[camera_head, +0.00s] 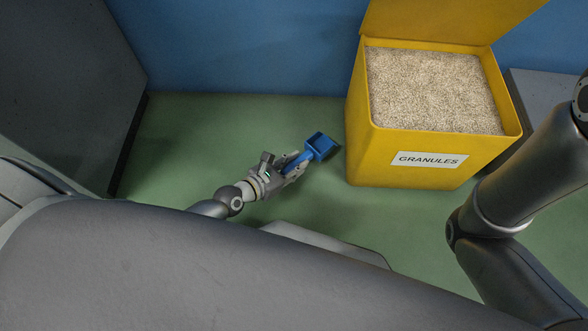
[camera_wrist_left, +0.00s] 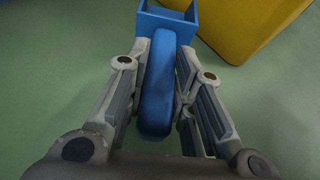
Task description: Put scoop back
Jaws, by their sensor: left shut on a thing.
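A blue scoop (camera_head: 321,147) is held by my left gripper (camera_head: 292,168) over the green floor, just left of the yellow bin. In the left wrist view the scoop's thick blue handle (camera_wrist_left: 157,85) lies between the two fingers of my left gripper (camera_wrist_left: 162,80), which are shut on it. The scoop's square cup points away from the gripper, and its inside looks empty in the head view. The yellow bin (camera_head: 365,165), labelled GRANULES, stands with its lid raised and is full of pale granules (camera_head: 435,88). My right gripper is out of view.
A blue wall (camera_head: 230,45) runs behind the bin. A dark grey cabinet (camera_head: 65,75) stands at the left and a grey box-like surface (camera_head: 545,95) is right of the bin. Green floor (camera_head: 185,140) is free between the cabinet and the scoop.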

